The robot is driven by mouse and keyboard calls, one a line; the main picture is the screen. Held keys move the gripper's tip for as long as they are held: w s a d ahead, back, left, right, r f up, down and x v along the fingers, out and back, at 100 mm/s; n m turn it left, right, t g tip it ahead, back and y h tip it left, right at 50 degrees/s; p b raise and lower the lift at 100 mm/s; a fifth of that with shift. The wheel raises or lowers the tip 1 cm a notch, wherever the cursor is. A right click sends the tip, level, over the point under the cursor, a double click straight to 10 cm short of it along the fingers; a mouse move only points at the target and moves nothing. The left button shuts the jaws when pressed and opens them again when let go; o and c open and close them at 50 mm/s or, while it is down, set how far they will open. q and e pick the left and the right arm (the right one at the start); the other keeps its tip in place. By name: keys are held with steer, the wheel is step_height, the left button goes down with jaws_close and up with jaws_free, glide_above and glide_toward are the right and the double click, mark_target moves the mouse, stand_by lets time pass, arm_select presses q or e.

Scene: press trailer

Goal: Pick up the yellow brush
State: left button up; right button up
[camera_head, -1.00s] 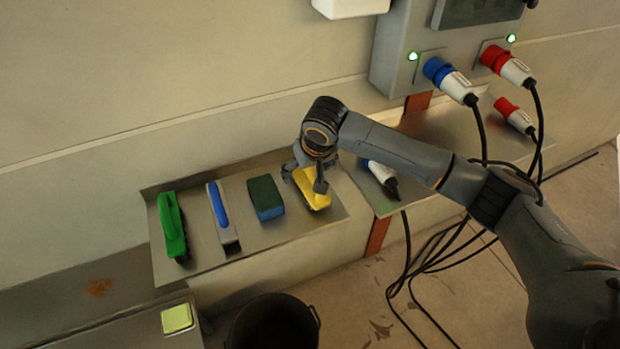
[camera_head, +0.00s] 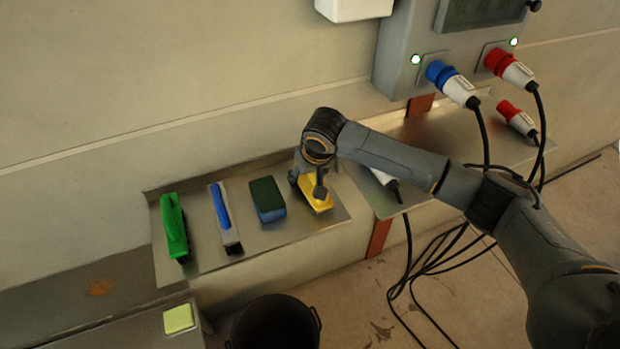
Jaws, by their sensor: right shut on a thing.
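The yellow brush (camera_head: 318,205) lies at the right end of the metal shelf (camera_head: 275,236), partly hidden under my right gripper. My right gripper (camera_head: 308,188) points down and is shut on the yellow brush, with its fingers on either side of it. I cannot tell whether the brush is lifted off the shelf. My left gripper is not in view.
On the same shelf stand a green brush (camera_head: 173,226), a blue-handled brush (camera_head: 221,208) and a green-and-blue sponge (camera_head: 267,199). Plugs hang from a grey box (camera_head: 408,48) at the right, with cables below. A dark bucket (camera_head: 274,325) stands below the shelf.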

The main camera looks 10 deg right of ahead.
mark_target(312, 179)
steer(key=shift+r, duration=0.1)
steer(key=shift+r, duration=0.25)
step_height(312, 179, up, 2)
steer(key=shift+r+b, duration=0.1)
steer(key=shift+b, duration=0.35)
steer(key=s+r, duration=0.2)
steer(key=r, duration=0.1)
steer(key=s+r, duration=0.3)
steer(key=shift+s+r, duration=0.1)
steer(key=shift+r, duration=0.1)
steer(key=s+r+b, duration=0.1)
steer(key=s+r, duration=0.2)
steer(key=s, duration=0.5)
steer(key=shift+s+a+r, duration=0.15)
steer(key=shift+s+r, duration=0.2)
steer(key=shift+s, duration=0.05)
